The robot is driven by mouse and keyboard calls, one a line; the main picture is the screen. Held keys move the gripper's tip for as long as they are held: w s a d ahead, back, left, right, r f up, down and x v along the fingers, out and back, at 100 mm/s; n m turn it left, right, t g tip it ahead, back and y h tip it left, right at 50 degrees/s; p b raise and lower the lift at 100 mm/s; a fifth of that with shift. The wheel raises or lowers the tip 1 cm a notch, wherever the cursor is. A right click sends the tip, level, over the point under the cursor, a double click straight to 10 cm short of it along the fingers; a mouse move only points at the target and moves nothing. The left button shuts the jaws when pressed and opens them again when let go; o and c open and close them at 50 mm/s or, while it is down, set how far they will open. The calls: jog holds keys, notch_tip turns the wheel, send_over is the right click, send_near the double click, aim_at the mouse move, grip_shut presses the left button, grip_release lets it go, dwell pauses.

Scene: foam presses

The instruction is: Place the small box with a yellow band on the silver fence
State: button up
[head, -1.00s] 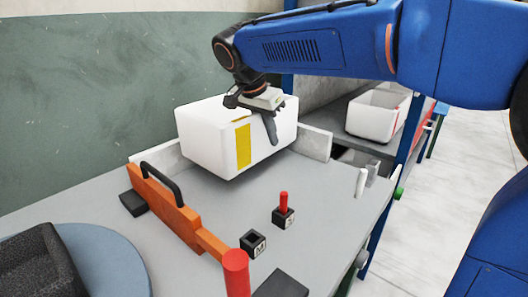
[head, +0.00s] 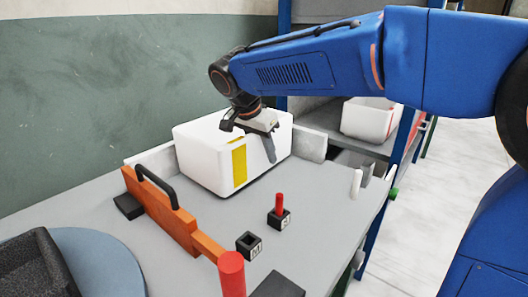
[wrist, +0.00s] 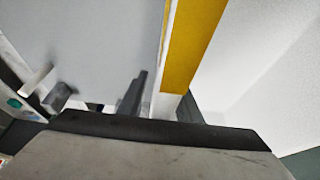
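The white box with a yellow band (head: 208,157) stands upright at the back of the grey table, by the corner of the silver fence (head: 312,145). Its base looks at or very near the table; contact is not certain. My gripper (head: 266,140) is at the box's upper front edge, with one finger down outside its front face. In the wrist view, the fingers (wrist: 162,100) stand on either side of the box wall beside the yellow band (wrist: 192,45), apparently shut on it. The box hides part of the fence.
An orange fence with a black handle (head: 180,215) stands at front left. Black blocks (head: 249,246), one with a red peg (head: 279,205), and a red post (head: 231,272) stand in front. Another white container (head: 368,120) sits on a shelf behind right.

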jog(key=shift+r, duration=0.1)
jog(key=v, duration=1.2)
